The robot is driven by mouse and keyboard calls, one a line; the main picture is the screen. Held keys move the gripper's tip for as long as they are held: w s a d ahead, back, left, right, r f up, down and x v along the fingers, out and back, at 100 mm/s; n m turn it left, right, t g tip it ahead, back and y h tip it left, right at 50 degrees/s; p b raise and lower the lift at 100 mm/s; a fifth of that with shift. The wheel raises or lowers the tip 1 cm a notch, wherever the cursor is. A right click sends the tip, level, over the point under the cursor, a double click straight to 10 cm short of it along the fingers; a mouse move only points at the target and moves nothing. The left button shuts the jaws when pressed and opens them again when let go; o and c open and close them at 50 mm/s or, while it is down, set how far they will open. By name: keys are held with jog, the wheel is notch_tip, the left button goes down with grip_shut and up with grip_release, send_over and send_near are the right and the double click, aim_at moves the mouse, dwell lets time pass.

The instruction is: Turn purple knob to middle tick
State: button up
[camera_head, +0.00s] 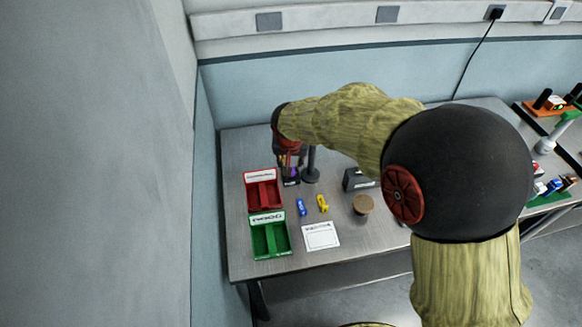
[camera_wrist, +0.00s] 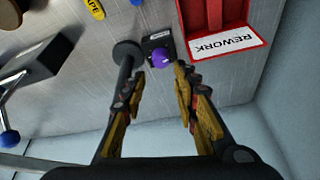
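The purple knob (camera_wrist: 161,58) is a small round cap on a small dark box (camera_wrist: 157,40) in the wrist view. In the head view the dark box (camera_head: 291,181) is mostly hidden under my gripper (camera_head: 289,160). My gripper (camera_wrist: 158,76) is open in the wrist view, its two yellow-brown fingers on either side of the knob with a gap between them. In the picture the knob lies just beyond the fingertips, nearer the right one. I cannot tell whether a finger touches it. The ticks cannot be made out.
A dark post with a round base (camera_head: 311,175) stands close beside the box. A red REWORK bin (camera_head: 248,195) and a green bin (camera_head: 256,238) are at the left. Blue (camera_head: 301,207) and yellow (camera_head: 322,203) pieces, a white card (camera_head: 321,236) and a round brown-topped item (camera_head: 363,204) lie nearby.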

jog(key=shift+m, duration=0.4)
jog(key=b+x, duration=0.1)
jog(key=x, duration=0.7)
jog(key=shift+a+b, duration=0.1)
jog(key=shift+b, duration=0.2)
jog(key=shift+c, duration=0.6)
grip_shut()
